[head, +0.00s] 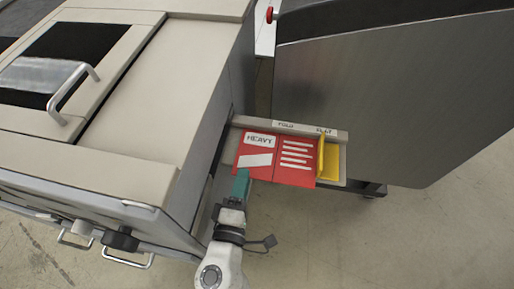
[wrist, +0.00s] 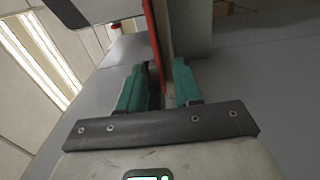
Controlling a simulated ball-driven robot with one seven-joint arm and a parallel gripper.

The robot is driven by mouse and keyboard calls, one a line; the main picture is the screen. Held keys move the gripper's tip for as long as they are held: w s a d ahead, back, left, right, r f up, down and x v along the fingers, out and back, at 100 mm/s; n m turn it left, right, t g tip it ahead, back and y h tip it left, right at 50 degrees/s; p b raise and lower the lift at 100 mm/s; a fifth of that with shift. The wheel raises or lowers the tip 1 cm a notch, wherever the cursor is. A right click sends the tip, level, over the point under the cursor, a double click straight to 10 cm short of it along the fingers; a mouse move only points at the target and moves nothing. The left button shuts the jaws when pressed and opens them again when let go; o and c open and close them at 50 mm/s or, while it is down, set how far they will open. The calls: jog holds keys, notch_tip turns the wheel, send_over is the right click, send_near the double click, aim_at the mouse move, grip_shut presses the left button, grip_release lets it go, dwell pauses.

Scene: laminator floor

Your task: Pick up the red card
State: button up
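The red card (head: 276,167) has a label reading HEAVY, a white block and several white lines. It rests on a grey holder (head: 341,140) between the two machines. My gripper (head: 242,178) is at the card's lower left edge in the head view. In the wrist view my gripper (wrist: 158,92) has its two teal fingers apart. The red card (wrist: 153,35) shows there as a thin, edge-on strip running down into the gap between the fingers. Gaps seem to show beside it, but contact deep between the fingers is hard to see.
A yellow piece (head: 328,160) stands at the right end of the holder, beside the red card. A beige machine (head: 150,95) with a handle is close on the left. A large grey metal panel (head: 390,90) is on the right. Bare floor (head: 420,240) lies at lower right.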

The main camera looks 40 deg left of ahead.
jog(key=shift+w+a, duration=0.1)
jog(key=shift+w, duration=0.1)
jog(key=shift+c, duration=0.4)
grip_shut()
